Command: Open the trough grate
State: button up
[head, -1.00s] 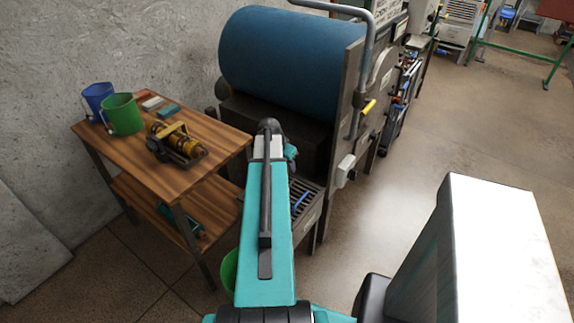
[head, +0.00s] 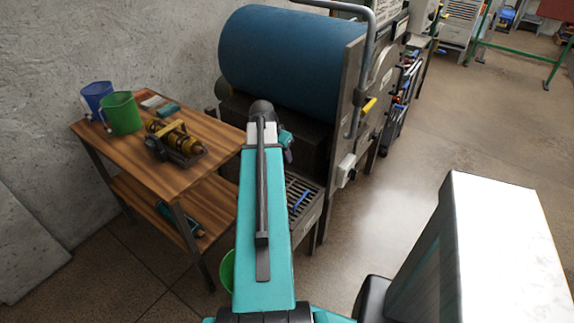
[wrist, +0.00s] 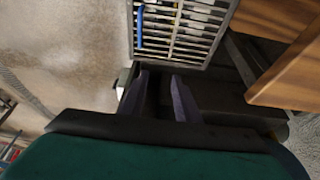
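The trough grate (head: 300,190) is a grey slatted panel lying level on a dark trough frame, low in front of the machine with the blue roll. My arm covers its left part in the head view. In the wrist view the grate (wrist: 188,42) fills the top middle, with a blue strip (wrist: 140,25) along its left side; the strip also shows in the head view (head: 301,201). My gripper (wrist: 160,76) is open and empty, its two purple-grey fingers apart, just below the grate's edge in the picture. I see no contact with the grate. The head view hides the fingers.
A wooden table (head: 92,131) with cups and a brass-coloured tool stands left of the trough; its edge (wrist: 285,75) shows at right in the wrist view. A large blue roll (head: 285,60) stands behind. A green bucket (head: 227,270) is low beside my arm. Floor at right is open.

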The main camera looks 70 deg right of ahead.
jog(key=v, duration=0.6)
jog(key=shift+r+b, duration=0.25)
jog(key=shift+b, duration=0.2)
jog(key=shift+a, duration=0.1)
